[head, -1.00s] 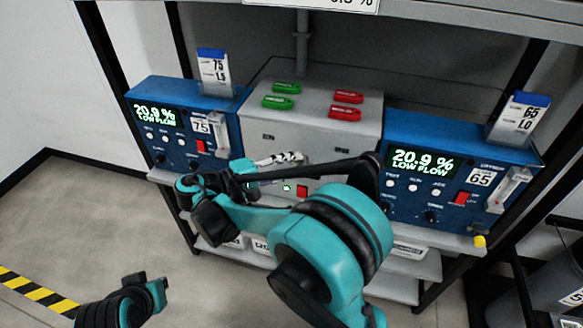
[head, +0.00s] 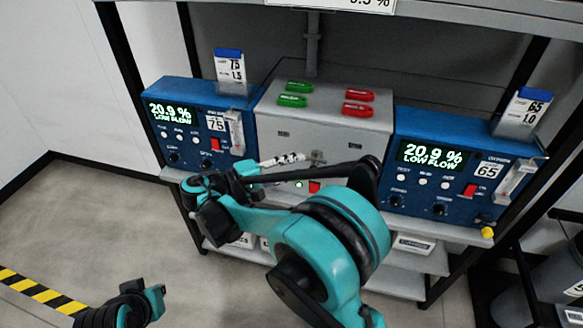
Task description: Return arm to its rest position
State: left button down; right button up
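My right arm (head: 335,235) comes in from the bottom right, teal and black, and is folded in front of the grey central box. Its far end, with my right gripper (head: 208,190), is at the left, in front of the lower right part of the left blue analyser (head: 165,142). The fingers are not clear, so I cannot tell whether they are open or shut, and no held thing shows. A small white-and-black patterned piece lies just above the dark link.
The grey box (head: 325,125) carries green tags (head: 293,99) and red tags (head: 358,107). A right blue analyser (head: 440,185) stands on the same shelf (head: 460,232); both displays read 20.9 % LOW FLOW. A grey bin (head: 555,262) is at the lower right. Floor is clear at left.

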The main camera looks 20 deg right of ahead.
jog(key=shift+w+d, duration=0.1)
jog(key=shift+d, duration=0.1)
dwell(0.3)
jog(key=s+d+f+y, duration=0.5)
jog(key=s+d+y, duration=0.1)
jog(key=s+y, duration=0.25)
jog(key=s+a+f+m+t+y, duration=0.3)
jog(key=s+a+f+t+y, duration=0.1)
jog(key=s+a+y, duration=0.3)
jog(key=s, duration=0.2)
jog(key=shift+s+a, duration=0.3)
jog(key=shift+s, duration=0.1)
